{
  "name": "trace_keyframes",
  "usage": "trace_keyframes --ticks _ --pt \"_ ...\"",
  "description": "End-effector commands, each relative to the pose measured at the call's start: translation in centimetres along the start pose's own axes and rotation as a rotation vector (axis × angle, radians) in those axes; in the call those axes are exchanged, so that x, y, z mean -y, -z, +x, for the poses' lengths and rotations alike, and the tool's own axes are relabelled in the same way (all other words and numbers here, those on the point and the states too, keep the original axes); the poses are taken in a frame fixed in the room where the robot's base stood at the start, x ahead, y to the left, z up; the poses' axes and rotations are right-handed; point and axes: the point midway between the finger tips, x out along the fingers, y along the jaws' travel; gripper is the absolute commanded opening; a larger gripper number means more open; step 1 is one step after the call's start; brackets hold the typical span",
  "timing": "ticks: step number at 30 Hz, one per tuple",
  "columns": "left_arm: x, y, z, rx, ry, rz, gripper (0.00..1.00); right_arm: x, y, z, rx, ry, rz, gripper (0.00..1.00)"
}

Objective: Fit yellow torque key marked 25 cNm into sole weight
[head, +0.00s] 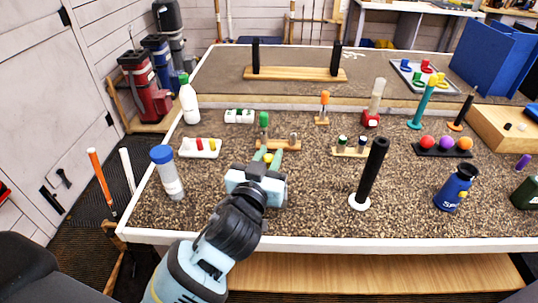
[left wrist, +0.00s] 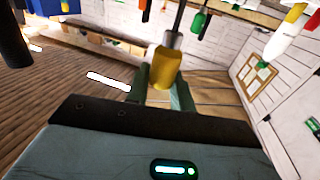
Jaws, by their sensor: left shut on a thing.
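My left gripper (head: 268,155) is over the near left part of the speckled bench top, its pale green fingers pointing away from me. It is shut on the yellow torque key (head: 268,159), of which only a small yellow part shows in the head view. In the left wrist view the key's yellow handle (left wrist: 164,68) sits between the fingers (left wrist: 166,92), with a grey shaft running up out of it. The 25 cNm mark cannot be read. I cannot make out the sole weight. My right gripper is not in view.
A black grip (head: 372,172) stands in a white base to the right. A blue-capped bottle (head: 167,172) stands to the left. A blue bottle (head: 455,187) and a black tray of coloured balls (head: 442,151) are farther right. The front strip of the bench is mostly clear.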

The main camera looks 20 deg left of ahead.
Motion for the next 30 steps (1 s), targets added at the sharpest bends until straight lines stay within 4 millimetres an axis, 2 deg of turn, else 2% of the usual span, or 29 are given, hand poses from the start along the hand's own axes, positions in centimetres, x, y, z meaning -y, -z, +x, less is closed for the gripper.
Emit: trace_keyframes --ticks 3,4,9,10,20,23,30 --pt "0.0 -0.3 0.0 0.0 0.0 -0.001 0.0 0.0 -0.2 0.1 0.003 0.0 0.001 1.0" --pt "0.0 -0.3 0.0 0.0 0.0 -0.001 0.25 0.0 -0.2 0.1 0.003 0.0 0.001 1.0" --pt "0.0 -0.2 0.0 -0.001 0.0 0.0 0.47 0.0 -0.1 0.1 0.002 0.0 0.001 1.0" --pt "0.0 -0.2 0.0 -0.001 0.0 0.0 0.49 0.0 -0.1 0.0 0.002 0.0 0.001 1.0" --pt "0.0 -0.3 -0.1 0.0 0.0 -0.001 0.49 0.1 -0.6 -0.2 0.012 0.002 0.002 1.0" --pt "0.0 -0.4 -1.2 0.002 -0.001 -0.003 0.49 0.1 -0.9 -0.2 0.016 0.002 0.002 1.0" --pt "0.0 -0.5 -5.0 0.003 -0.001 -0.003 0.49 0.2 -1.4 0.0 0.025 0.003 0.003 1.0"
